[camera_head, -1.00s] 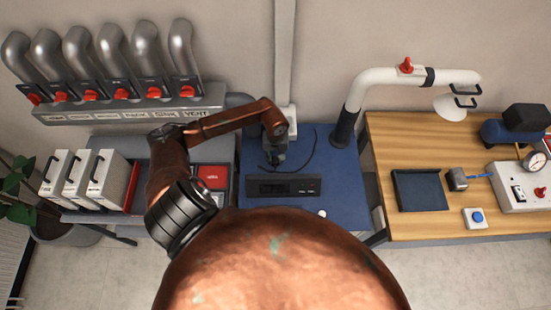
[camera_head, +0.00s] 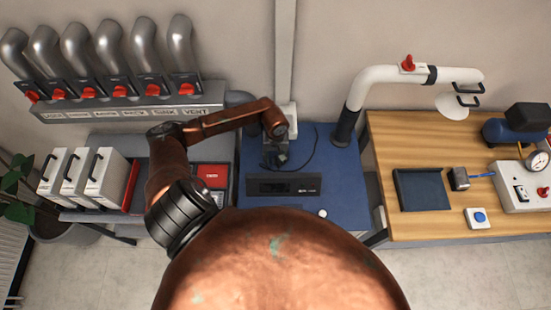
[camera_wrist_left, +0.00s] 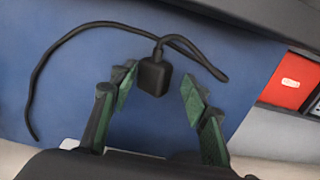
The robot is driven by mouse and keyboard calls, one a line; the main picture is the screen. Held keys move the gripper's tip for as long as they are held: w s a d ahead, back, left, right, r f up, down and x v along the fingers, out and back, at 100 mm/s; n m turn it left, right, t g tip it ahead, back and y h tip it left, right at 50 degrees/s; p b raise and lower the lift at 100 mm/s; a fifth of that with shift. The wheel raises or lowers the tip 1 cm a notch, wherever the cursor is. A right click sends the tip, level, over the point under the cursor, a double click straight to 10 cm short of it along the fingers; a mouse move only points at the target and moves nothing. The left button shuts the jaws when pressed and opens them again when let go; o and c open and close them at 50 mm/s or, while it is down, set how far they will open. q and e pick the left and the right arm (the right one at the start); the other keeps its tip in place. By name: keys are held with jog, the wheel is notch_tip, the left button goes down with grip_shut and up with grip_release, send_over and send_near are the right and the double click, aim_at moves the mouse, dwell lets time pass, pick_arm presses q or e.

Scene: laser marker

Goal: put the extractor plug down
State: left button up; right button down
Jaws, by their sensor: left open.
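The extractor plug (camera_wrist_left: 153,77) is a small black block with a thin black cord. In the left wrist view it lies on the blue mat (camera_wrist_left: 75,85), its cord curving off left and right. My left gripper (camera_wrist_left: 157,98) is open, its green-padded fingers on either side of the plug with gaps to both. In the head view my left gripper (camera_head: 275,158) is low over the blue mat (camera_head: 345,180), behind a black box (camera_head: 284,186), and hides the plug. The cord (camera_head: 314,152) shows to its right. My right gripper is not in view.
A white wall outlet (camera_head: 289,118) is behind the gripper. Left are a red case (camera_head: 211,177) and white binders (camera_head: 98,178). A vent panel with several pipes hangs above. Right stand a white extractor arm (camera_head: 378,82) and a wooden bench (camera_head: 415,135). The mat's right side is clear.

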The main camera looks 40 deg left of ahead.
aim_at(276, 158)
pick_arm(q)
jog(key=shift+r+p, duration=0.5)
notch_tip(276, 158, up, 12)
jog(key=b, duration=0.1)
dwell(0.4)
